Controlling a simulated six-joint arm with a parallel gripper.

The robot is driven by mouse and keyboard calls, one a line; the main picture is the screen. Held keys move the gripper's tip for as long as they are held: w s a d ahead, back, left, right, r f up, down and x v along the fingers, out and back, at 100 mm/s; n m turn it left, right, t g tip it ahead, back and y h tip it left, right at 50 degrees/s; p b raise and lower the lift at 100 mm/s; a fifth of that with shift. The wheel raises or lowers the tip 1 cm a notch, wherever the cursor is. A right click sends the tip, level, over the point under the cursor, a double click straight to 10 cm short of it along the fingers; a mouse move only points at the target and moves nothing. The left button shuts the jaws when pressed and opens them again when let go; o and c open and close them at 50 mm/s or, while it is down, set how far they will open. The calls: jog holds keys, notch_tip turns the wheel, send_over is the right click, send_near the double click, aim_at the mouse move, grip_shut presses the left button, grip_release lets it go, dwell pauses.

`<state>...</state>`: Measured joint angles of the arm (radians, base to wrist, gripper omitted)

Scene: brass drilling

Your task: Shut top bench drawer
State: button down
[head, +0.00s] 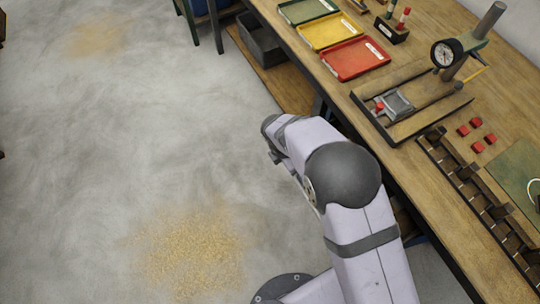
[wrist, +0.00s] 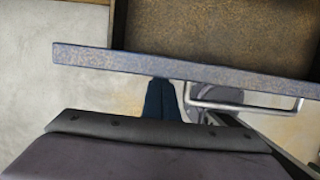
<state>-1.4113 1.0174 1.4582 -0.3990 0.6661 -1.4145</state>
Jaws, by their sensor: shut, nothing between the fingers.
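The drawer shows in the wrist view as a worn blue-grey front (wrist: 110,59) running across the picture, with a brown, empty-looking inside (wrist: 220,35) behind it. It stands open. A pale bar handle (wrist: 250,106) sits on its outer face, to the right. My gripper (wrist: 162,84) is shut and empty, its dark fingers pointing at the outer face left of the handle. The tips meet the front's edge in the picture; I cannot tell whether they touch it. In the head view my arm hides the drawer and the fingers.
The wooden bench (head: 440,205) runs along the right in the head view. On it are a red tray (head: 355,59), a yellow tray (head: 329,31), a dial gauge stand (head: 447,53) and a slotted rack (head: 480,205). A grey bin (head: 262,42) stands below.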

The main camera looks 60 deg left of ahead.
jog(key=w, duration=1.2)
jog(key=shift+w+b, duration=0.1)
jog(key=shift+b, duration=0.25)
